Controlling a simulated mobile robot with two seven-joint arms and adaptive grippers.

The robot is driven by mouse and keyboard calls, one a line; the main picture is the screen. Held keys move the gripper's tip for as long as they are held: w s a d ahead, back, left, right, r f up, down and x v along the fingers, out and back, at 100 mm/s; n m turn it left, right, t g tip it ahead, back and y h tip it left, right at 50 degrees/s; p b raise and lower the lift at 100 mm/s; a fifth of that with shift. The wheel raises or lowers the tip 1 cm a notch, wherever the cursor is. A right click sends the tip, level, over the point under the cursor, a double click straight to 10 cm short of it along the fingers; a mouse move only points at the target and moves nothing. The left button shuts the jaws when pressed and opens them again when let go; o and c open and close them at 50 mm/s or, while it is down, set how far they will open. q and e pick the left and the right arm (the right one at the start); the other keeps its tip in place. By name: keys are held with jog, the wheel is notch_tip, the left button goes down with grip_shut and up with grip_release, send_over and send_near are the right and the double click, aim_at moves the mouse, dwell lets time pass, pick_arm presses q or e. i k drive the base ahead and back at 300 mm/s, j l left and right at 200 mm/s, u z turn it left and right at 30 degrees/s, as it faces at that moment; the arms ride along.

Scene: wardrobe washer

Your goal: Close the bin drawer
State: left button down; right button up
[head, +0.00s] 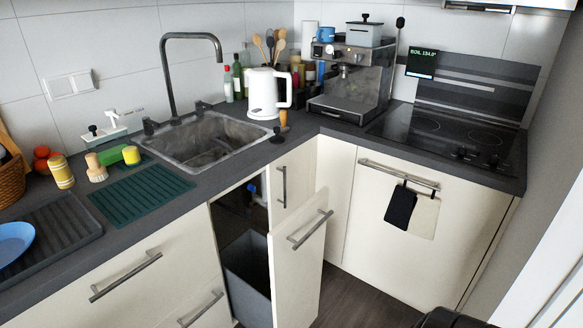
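The bin drawer (298,268) is pulled out from the lower cabinet under the sink counter. Its cream front panel stands well forward of the cabinet face, with a metal bar handle (310,230) near the top. Behind the panel, a grey bin (247,288) sits in the dark opening (240,228). The lower end of the drawer is cut off by the bottom edge of the picture. Neither of my grippers can be made out. A dark rounded part shows at the bottom edge, right of the middle, and I cannot tell which part it is.
Closed drawers (125,280) lie left of the bin drawer. A cabinet door with a towel bar (398,175) and hanging cloths is to the right. Dark floor (355,298) is free between them. The counter holds a sink (205,140), kettle (266,95) and coffee machine (350,85).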

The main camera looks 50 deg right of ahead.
aim_at(274, 281)
jog(key=z, duration=1.4)
